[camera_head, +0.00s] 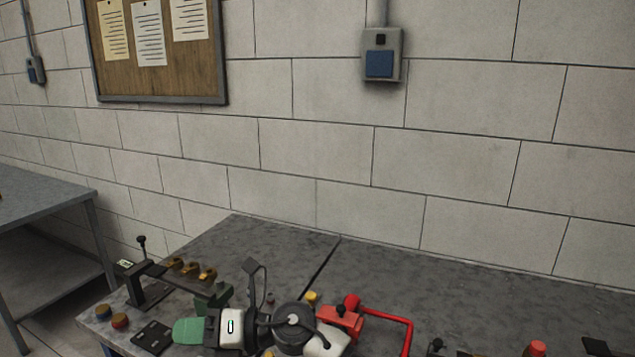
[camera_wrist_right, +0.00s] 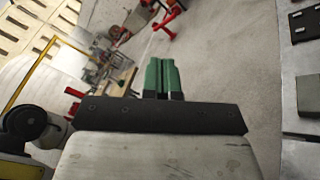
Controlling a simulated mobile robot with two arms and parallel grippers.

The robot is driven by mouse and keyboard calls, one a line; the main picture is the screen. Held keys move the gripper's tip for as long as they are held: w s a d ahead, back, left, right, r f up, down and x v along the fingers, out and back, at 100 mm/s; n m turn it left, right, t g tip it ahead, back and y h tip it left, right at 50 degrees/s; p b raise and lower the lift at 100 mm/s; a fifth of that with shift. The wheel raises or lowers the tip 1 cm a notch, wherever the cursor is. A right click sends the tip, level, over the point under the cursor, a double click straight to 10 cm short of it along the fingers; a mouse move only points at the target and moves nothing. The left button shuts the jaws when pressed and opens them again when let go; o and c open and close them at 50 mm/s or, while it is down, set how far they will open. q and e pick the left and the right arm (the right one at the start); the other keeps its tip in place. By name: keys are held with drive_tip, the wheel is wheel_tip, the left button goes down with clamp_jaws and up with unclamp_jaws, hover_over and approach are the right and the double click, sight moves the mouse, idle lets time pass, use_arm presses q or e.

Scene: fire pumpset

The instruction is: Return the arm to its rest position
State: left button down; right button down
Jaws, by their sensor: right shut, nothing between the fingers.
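My right arm shows at the bottom of the head view, with white links and dark joints, above the grey workbench (camera_head: 450,275). My right gripper (camera_head: 188,331) has green fingers and points left. In the right wrist view the green fingers (camera_wrist_right: 163,78) lie side by side, shut with nothing between them. Beyond them is open concrete floor. My left gripper is not in view.
A dark fixture with brass-coloured hooks (camera_head: 190,270), a dark plate (camera_head: 152,337), coloured knobs (camera_head: 119,320) and a red pipe (camera_head: 385,320) are around the arm. The back of the bench is clear before the block wall (camera_head: 320,150). Another table (camera_head: 40,195) stands left.

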drive_tip(key=w+d+m+t+h, duration=0.1)
drive_tip(key=w+d+m+t, duration=0.1)
drive_tip(key=d+m+t, duration=0.6)
drive_tip(key=w+d+m+t, duration=0.1)
drive_tip(key=d+m+t, duration=0.3)
drive_tip(key=m+t, duration=0.65)
drive_tip(key=s+d+f+m+g+h, duration=0.1)
drive_tip(key=s+d+f+m+h, duration=0.1)
drive_tip(key=d+f+m+h, duration=0.6)
drive_tip(key=s+d+f+m+g+h, duration=0.25)
drive_tip(key=d+f+m+h, duration=0.4)
drive_tip(key=d+m, duration=0.4)
drive_tip(key=s+d+f+m+g+h, duration=0.1)
drive_tip(key=s+d+f+m+g, duration=0.3)
drive_tip(key=s, duration=0.7)
drive_tip(key=s+d+f+m+g+h, duration=0.1)
drive_tip(key=s+d+f+g, duration=0.5)
drive_tip(key=s, duration=0.6)
wheel_tip(320, 180, down, 26)
drive_tip(key=r+g, duration=0.1)
drive_tip(key=g, duration=0.1)
drive_tip(key=s+d+f, duration=0.3)
drive_tip(key=s+f, duration=1.3)
drive_tip(key=shift+s+g, duration=0.35)
drive_tip(key=shift+g, duration=0.05)
drive_tip(key=c, duration=1.8)
unclamp_jaws()
drive_tip(key=shift+f, duration=0.1)
